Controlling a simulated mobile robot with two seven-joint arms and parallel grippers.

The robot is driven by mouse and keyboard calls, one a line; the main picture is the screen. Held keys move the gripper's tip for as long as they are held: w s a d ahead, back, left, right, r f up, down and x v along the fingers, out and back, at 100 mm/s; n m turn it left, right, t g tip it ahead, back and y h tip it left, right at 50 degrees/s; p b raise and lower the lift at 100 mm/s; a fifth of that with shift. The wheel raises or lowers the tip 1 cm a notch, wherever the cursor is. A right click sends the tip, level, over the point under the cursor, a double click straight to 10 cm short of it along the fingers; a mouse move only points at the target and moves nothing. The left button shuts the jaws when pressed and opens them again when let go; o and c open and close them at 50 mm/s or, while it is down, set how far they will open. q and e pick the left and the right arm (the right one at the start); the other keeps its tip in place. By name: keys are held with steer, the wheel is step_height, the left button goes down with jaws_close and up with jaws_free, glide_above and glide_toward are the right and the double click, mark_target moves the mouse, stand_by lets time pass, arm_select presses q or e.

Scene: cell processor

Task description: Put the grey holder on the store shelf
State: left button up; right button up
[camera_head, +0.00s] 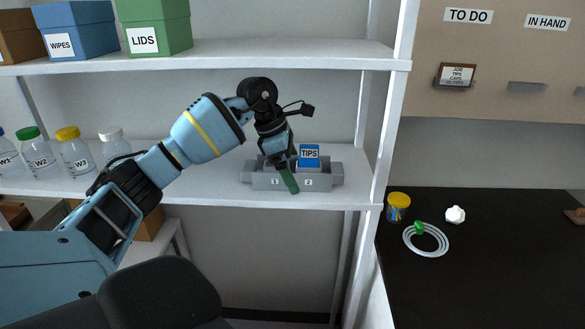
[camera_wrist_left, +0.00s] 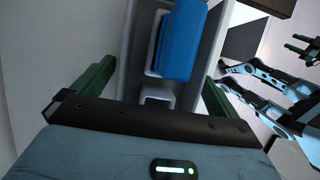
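The grey holder (camera_head: 262,182) rests on the middle store shelf (camera_head: 225,188), near its right end. It has places marked 1 and 2; a blue TIPS box (camera_head: 309,155) stands in place 2. My left gripper (camera_head: 284,174) is above the holder, one green finger in front of its face. In the left wrist view, the open gripper's fingers are wide apart, with the holder (camera_wrist_left: 138,50) and blue box (camera_wrist_left: 180,40) beyond and between them. I cannot tell whether either finger touches the holder. Pale arm parts with dark prongs (camera_wrist_left: 299,45) show at right, possibly my right gripper; its opening is unclear.
Capped bottles (camera_head: 75,152) stand at the shelf's left. The upper shelf (camera_head: 250,55) holds a blue WIPES box (camera_head: 80,30) and a green LIDS box (camera_head: 155,27). A white post (camera_head: 390,130) closes the right end. A dark bench (camera_head: 480,285) carries a yellow-lidded jar (camera_head: 398,206) and coiled tubing (camera_head: 427,240).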

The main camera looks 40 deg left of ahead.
mark_target(244, 165)
steer(key=shift+d, duration=0.1)
arm_select(q)
steer(key=shift+r, duration=0.3)
steer(key=shift+a+r, duration=0.15)
steer(key=shift+r, duration=0.1)
steer(key=s+a+b, duration=0.1)
steer(key=s+a, duration=0.1)
steer(key=a, duration=0.1)
steer(key=s+a, duration=0.2)
steer(key=s, duration=0.1)
steer(key=s+a+b, duration=0.1)
steer(key=s+a, duration=0.1)
steer(key=a, duration=0.1)
steer(key=shift+s+a+b, duration=0.25)
steer(key=shift+a+b, duration=0.05)
steer(key=shift+a, duration=0.05)
steer(key=shift+s+a+r, duration=0.15)
steer(key=shift+s+a, duration=0.1)
steer(key=shift+s, duration=0.05)
arm_select(e)
steer(key=f, duration=0.1)
steer(key=s+f, duration=0.1)
steer(key=f, duration=0.1)
steer(key=shift+s+a+f+g, duration=0.15)
steer(key=shift+s+a+g, duration=0.1)
steer(key=shift+s+g, duration=0.1)
steer(key=shift+s+f, duration=0.1)
steer(key=shift+s, duration=0.1)
